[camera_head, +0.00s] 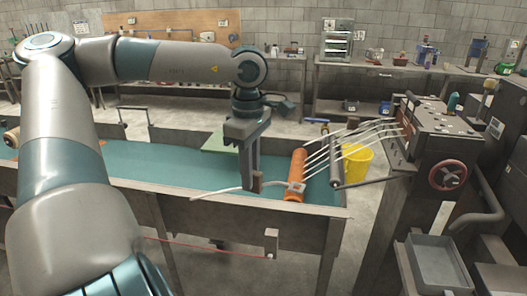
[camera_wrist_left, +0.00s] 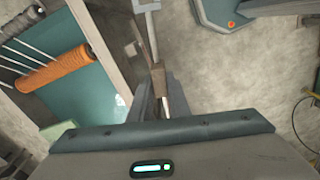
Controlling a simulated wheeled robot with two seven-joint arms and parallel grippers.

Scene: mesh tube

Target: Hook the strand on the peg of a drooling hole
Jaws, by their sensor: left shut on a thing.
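My left gripper (camera_head: 257,186) hangs over the near side of the trough, left of the orange roller. It is shut on a thin piece with a brown part (camera_wrist_left: 160,78) between the fingers and a pale square loop (camera_head: 297,187) at its right end. A pale curved length (camera_head: 215,189) extends left of the fingers; I cannot tell whether it is strand or handle. The loop appears in front of the roller; contact is unclear. Several white strands (camera_head: 350,145) run from the machine head (camera_head: 435,130) to the orange roller (camera_head: 296,170). Individual holes and pegs are too small to tell. My right gripper is out of view.
The trough has a green bed (camera_head: 150,180) and grey walls. The machine carries a red handwheel (camera_head: 447,175). A grey tray (camera_head: 437,265) sits at lower right.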

